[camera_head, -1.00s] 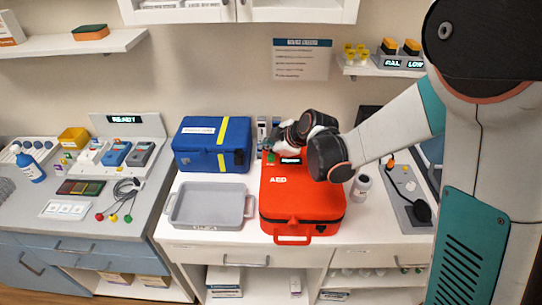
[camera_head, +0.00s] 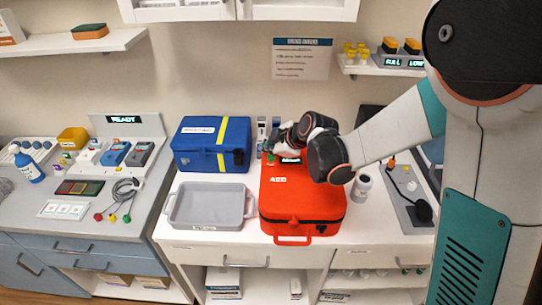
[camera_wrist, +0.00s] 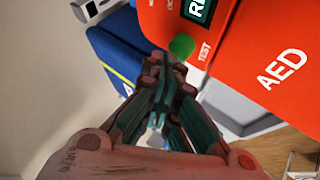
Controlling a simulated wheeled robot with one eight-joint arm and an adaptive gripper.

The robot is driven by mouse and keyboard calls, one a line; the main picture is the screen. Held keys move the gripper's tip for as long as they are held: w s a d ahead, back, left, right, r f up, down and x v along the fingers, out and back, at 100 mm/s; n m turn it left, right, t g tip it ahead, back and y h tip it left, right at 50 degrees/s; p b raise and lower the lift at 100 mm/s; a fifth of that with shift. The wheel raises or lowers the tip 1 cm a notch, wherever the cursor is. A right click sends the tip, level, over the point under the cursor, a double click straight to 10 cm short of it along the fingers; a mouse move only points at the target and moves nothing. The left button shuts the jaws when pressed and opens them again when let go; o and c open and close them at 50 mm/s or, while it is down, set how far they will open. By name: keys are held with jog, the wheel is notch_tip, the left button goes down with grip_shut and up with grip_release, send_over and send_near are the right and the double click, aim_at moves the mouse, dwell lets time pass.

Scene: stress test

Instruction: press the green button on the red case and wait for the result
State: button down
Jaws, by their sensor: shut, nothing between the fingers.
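The red AED case (camera_head: 300,205) lies on the white counter, and its top also fills the upper right of the wrist view (camera_wrist: 240,70). The round green button (camera_wrist: 181,46) sits on it beside the word TEST. A small dark display (camera_wrist: 199,9) is next to the button, partly cut off, with letters starting "RE". My gripper (camera_wrist: 164,68) is shut and empty, its fingertips just below the button in the wrist view. I cannot tell whether they touch it. In the head view my gripper (camera_head: 271,147) is above the case's far left corner.
A blue case (camera_head: 205,160) with a yellow stripe stands close to the left of the red case. A grey tray (camera_head: 207,222) lies in front of it.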

aim_at(270, 157)
jog(key=shift+f+b, duration=0.4)
jog(key=shift+f, duration=0.1)
dwell(0.3)
jog(key=shift+r, duration=0.15)
jog(key=shift+r+p, duration=0.55)
jog(key=shift+r, duration=0.2)
jog(key=shift+r+p, duration=1.65)
jog(key=shift+r, duration=0.95)
jog(key=shift+f, duration=0.1)
